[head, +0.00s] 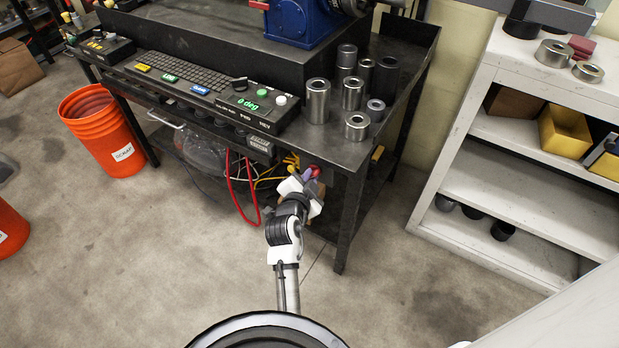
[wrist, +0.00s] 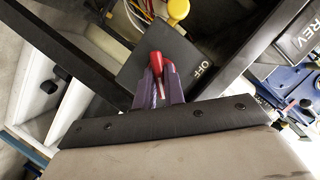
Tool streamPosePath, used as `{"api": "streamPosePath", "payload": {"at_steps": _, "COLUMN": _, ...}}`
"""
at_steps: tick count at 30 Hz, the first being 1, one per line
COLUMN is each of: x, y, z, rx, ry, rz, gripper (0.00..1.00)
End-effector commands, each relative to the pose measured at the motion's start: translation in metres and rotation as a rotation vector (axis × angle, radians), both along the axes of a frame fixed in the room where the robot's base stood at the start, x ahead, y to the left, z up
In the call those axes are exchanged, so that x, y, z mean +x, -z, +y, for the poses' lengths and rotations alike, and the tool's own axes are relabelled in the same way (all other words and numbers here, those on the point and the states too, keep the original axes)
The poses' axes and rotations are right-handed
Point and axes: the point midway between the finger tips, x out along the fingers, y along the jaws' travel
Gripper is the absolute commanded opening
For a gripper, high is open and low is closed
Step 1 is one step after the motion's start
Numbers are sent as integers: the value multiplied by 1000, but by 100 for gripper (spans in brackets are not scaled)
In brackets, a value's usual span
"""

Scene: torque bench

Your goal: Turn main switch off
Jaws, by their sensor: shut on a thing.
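The main switch has a red handle (wrist: 148,66) in front of a dark plate (wrist: 165,62) marked OFF in the wrist view. In the head view the red handle (head: 314,172) shows under the front edge of the bench, near its right leg. My gripper (wrist: 158,82) has its purple fingers closed around the red handle. In the head view my gripper (head: 306,178) reaches up to the switch. The fingers hide part of the handle, and I cannot tell the switch's exact position.
The black bench (head: 335,148) carries a control panel (head: 205,88) and several metal cylinders (head: 353,93). Red and yellow cables (head: 240,190) hang left of the switch. A bench leg (head: 350,220) stands just right of my arm. A white shelf (head: 480,165) is further right; floor between is clear.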

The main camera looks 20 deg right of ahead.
Motion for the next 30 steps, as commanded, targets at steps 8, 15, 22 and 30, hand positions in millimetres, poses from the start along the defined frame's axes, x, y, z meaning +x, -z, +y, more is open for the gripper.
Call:
{"api": "streamPosePath", "payload": {"at_steps": 8, "x": 2, "y": -3, "z": 1, "rx": -131, "ry": -1, "rz": 165, "gripper": 0}}
{"api": "streamPosePath", "payload": {"at_steps": 15, "x": 3, "y": -4, "z": 2, "rx": -271, "ry": 0, "rz": 345, "gripper": 0}}
{"api": "streamPosePath", "payload": {"at_steps": 22, "x": 5, "y": -4, "z": 3, "rx": -407, "ry": 0, "rz": 518, "gripper": 0}}
{"api": "streamPosePath", "payload": {"at_steps": 30, "x": 6, "y": -3, "z": 4, "rx": -565, "ry": 0, "rz": 721, "gripper": 0}}
